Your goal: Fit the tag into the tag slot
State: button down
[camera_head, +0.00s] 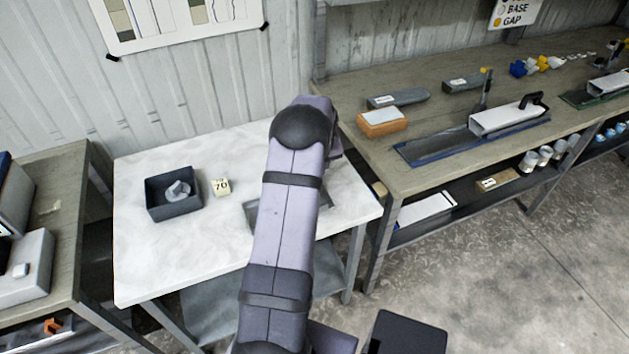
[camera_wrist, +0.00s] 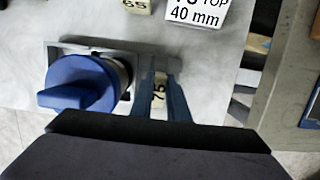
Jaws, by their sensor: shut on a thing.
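My gripper (camera_wrist: 161,82) is shut on a small cream tag (camera_wrist: 158,96) marked 75, seen between the two fingers in the wrist view. Left of the fingers, a blue knobbed cap (camera_wrist: 82,84) sits at a grey frame (camera_wrist: 53,56) on the white table. The fingers are close beside the cap and overlap the frame's right part in the picture. I cannot pick out the tag slot. In the head view my arm hides the gripper and the held tag, and covers most of a grey tray (camera_head: 253,214).
On the white table (camera_head: 150,265) stand a dark open box (camera_head: 174,208) with grey pieces and a cream block (camera_head: 221,186) marked 70. A block (camera_wrist: 137,5) marked 65 and a white label (camera_wrist: 195,14) are ahead in the wrist view. The table's front left is clear.

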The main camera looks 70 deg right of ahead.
jog(key=shift+x, duration=1.1)
jog(key=shift+s+a+f, duration=0.1)
jog(key=shift+s+f, duration=0.05)
jog(key=shift+f, duration=0.1)
jog(key=c, duration=1.7)
grip_release()
jog(key=b+v, duration=0.2)
jog(key=v, duration=1)
jog(key=shift+r, duration=0.15)
